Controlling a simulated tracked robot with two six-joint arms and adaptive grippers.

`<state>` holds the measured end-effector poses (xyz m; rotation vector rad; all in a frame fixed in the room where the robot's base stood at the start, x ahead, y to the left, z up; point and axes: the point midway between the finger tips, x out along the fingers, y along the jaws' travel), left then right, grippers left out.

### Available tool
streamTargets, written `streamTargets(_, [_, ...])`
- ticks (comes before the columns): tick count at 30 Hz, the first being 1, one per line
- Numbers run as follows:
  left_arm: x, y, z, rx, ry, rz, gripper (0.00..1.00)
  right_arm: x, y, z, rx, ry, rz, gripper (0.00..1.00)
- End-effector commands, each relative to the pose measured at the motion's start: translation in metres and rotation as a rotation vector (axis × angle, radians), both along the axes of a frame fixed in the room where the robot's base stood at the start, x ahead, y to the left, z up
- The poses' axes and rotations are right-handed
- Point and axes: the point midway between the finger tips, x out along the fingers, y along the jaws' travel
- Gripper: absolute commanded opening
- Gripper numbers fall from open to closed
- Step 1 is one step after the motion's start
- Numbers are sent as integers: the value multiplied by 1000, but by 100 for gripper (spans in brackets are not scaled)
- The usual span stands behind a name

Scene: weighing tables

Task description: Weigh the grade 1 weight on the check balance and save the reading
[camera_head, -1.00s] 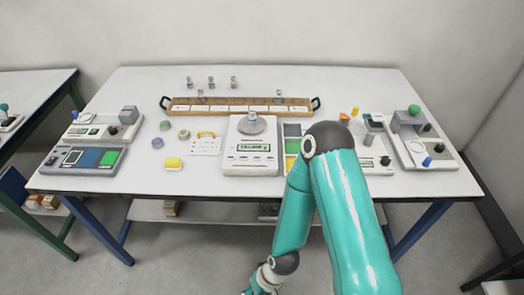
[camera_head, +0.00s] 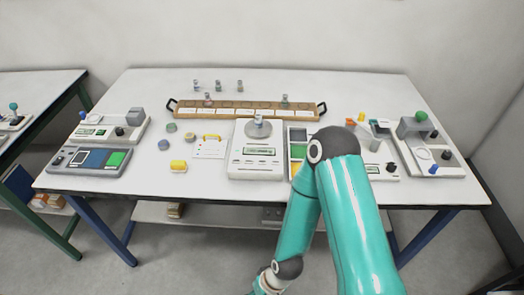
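A white balance (camera_head: 243,167) with a lit green display (camera_head: 259,151) stands in the middle of the table. A small metal weight (camera_head: 259,120) stands upright on its round pan (camera_head: 258,130). The digits and any grade label are too small to read. My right arm comes in from the lower right and bends down in front of the table. Its gripper is below the bottom edge of the picture. My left arm and gripper are not in view.
A wooden rack (camera_head: 225,113) with two weights lies behind the balance, with several weights behind it. Other devices stand at both ends (camera_head: 113,125) (camera_head: 432,145).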

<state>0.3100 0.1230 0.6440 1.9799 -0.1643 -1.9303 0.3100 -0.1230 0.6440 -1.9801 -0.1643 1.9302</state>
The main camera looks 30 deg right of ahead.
Motion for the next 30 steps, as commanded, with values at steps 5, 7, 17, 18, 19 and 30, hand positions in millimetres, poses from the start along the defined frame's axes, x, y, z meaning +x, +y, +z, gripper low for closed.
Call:
streamTargets(5, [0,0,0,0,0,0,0,0,0,0,0,0,0,50])
streamTargets(7, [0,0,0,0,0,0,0,0,0,0,0,0,0,38])
streamTargets(17, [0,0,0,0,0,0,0,0,0,0,0,0,0,0])
streamTargets(18, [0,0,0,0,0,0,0,0,0,0,0,0,0,0])
streamTargets(19, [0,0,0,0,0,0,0,0,0,0,0,0,0,0])
streamTargets(30, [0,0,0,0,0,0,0,0,0,0,0,0,0,0])
